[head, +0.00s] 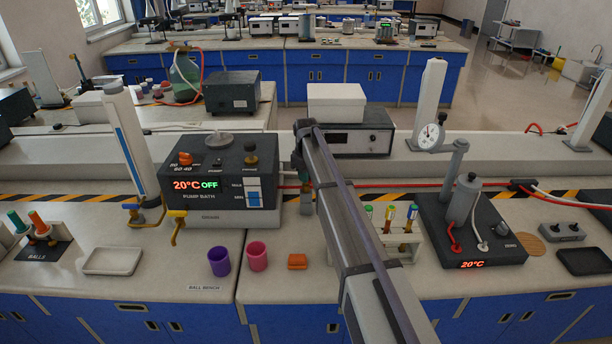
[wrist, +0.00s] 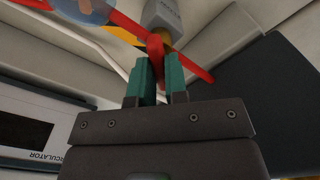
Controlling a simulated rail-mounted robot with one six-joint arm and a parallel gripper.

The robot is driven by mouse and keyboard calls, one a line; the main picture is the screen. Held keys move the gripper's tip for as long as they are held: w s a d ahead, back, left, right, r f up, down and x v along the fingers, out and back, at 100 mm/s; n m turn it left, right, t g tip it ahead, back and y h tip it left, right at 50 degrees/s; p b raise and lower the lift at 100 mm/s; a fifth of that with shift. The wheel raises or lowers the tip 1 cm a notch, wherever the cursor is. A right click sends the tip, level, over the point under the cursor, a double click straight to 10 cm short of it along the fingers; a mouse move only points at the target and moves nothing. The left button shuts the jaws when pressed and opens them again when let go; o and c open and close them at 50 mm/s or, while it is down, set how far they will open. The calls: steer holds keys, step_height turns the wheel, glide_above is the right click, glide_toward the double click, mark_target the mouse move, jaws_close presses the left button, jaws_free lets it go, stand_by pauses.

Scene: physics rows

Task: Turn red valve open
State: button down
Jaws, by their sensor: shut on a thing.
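The red valve handle (wrist: 155,46) shows in the wrist view as a red lever below a grey valve body (wrist: 162,14) with a brass-coloured collar. My gripper (wrist: 160,78) has its two teal fingers on either side of the handle and is shut on it. The lower part of the handle is between the fingers. In the head view my arm covers most of the valve and the gripper, and I cannot tell the handle's angle there.
A red hose (wrist: 195,66) passes close behind the fingers. The pump bath (head: 215,218) stands left of my arm, and a test-tube rack (head: 412,238) stands right of it.

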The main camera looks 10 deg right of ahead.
steer(key=n, duration=0.4)
steer(key=shift+n, duration=2.2)
steer(key=c, duration=1.1)
jaws_free()
steer(key=shift+c, duration=0.2)
step_height(320, 180, up, 11)
steer(key=p, duration=1)
steer(key=shift+p, duration=0.4)
